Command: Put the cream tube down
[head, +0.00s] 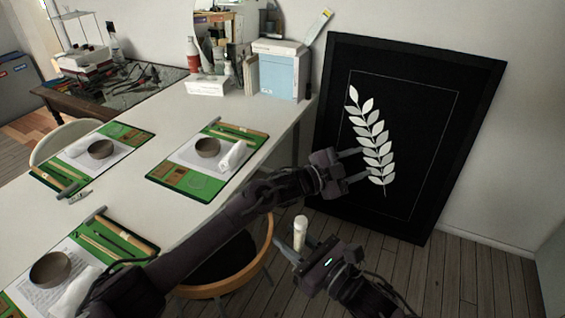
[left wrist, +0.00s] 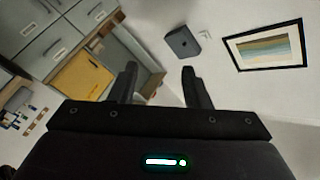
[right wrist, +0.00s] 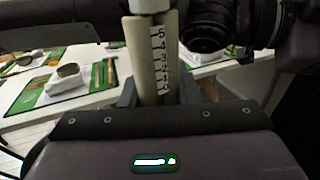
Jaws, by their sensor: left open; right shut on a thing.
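The cream tube (head: 300,232) stands roughly upright in my right gripper (head: 297,248), right of the table's near edge and above the wooden floor in the head view. In the right wrist view the tube (right wrist: 150,60) rises between the two fingers (right wrist: 158,95) and shows a dark scale with numbers. Its lower end is hidden by the gripper body. My left gripper (head: 364,166) is open and empty, up in front of the black framed picture. The left wrist view also shows its fingers (left wrist: 159,80) apart with nothing between them.
The white table (head: 160,185) carries several green mats (head: 208,160) with bowls, rolled cloths and tools. Bare tabletop lies between the mats. A chair (head: 230,285) stands below the near edge. The black framed leaf picture (head: 410,150) leans on the wall at the right.

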